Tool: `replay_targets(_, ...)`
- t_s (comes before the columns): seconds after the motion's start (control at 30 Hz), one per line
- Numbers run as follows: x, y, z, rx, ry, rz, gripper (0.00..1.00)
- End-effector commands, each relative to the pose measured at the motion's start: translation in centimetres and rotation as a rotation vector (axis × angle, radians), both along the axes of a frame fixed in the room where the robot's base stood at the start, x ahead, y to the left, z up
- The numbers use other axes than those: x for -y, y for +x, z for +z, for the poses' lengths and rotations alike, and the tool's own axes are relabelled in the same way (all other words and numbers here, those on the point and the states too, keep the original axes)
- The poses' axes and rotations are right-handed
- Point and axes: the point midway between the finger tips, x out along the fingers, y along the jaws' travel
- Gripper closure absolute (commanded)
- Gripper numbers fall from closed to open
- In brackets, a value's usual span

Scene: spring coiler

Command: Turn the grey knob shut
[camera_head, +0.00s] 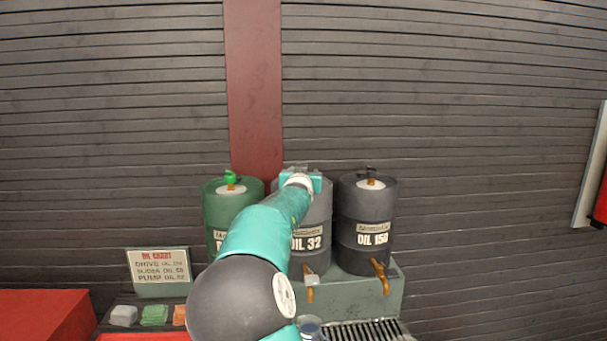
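The grey barrel labelled OIL 32 (318,218) stands in the middle of three barrels. My gripper (300,178) is at the top of this barrel, with teal parts to its left and right. A small grey shape (299,167) shows just above my gripper; I cannot tell whether it is the grey knob or part of my gripper. My gripper and wrist cover most of the barrel's lid. Whether the fingers are open or touch the knob cannot be seen.
A green barrel (220,207) with a green knob (231,177) stands at left. A dark barrel (365,210) with a dark knob (370,172) stands close at right. Orange taps (381,277) stick out in front. A chart sign (160,270) and a red surface (40,315) are lower left.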

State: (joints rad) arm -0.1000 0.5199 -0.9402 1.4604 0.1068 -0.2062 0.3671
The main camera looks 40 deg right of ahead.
Motion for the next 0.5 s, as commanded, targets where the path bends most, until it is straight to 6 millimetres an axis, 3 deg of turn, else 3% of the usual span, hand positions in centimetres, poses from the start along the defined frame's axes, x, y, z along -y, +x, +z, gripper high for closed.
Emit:
replay_targets(0.33, 0.28, 0.20, 0.01, 0.000, 0.000, 0.000, 0.51)
replay_targets(0.5, 0.27, 0.19, 0.01, 0.000, 0.000, 0.000, 0.84)
